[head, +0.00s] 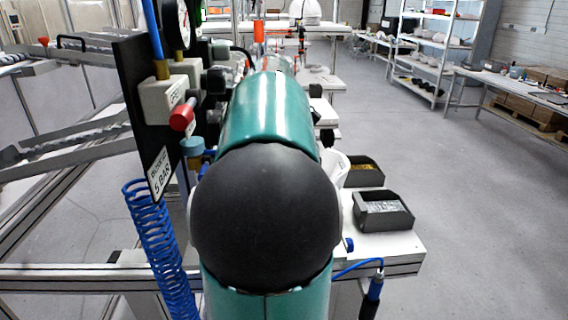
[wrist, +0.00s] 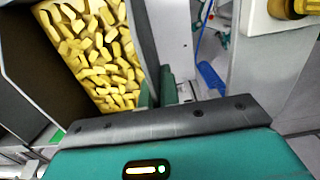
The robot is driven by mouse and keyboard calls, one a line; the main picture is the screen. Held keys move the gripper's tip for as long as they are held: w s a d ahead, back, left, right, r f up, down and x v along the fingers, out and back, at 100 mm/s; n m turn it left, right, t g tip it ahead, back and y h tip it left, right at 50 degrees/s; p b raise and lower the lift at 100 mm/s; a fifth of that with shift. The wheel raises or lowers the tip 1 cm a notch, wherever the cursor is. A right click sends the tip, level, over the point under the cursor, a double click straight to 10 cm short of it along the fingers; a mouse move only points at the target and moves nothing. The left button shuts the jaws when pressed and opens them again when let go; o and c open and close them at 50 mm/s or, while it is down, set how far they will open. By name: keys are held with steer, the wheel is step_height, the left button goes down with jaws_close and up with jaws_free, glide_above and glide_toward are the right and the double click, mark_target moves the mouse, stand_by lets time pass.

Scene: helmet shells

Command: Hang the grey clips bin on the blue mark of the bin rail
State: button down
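A grey bin (head: 385,222) with pale grey small pieces in it, which looks like the clips bin, sits upright on the white bench end right of my arm in the head view. In the wrist view, a dark-walled bin (wrist: 30,70) with yellow pieces fills the upper left. My gripper (wrist: 158,88) shows at the bottom of the wrist view, its green finger parts beside that bin's right wall. Whether they are apart or touch the wall is unclear. My arm hides my gripper in the head view. I cannot make out the bin rail or its blue mark.
A darker bin (head: 362,176) with yellow contents stands just behind the grey one. A gauge panel (head: 150,110) with a blue coiled hose (head: 160,250) stands close left of my arm. Floor at right is clear.

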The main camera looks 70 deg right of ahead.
steer(key=shift+w+a, duration=0.45)
steer(key=shift+w, duration=0.4)
steer(key=shift+f, duration=1.1)
steer(key=c, duration=1.6)
jaws_free()
steer(key=shift+o, duration=0.2)
steer(key=r, duration=1.3)
steer(key=shift+w+a+r, duration=0.15)
steer(key=shift+w+r, duration=0.05)
steer(key=shift+r, duration=0.2)
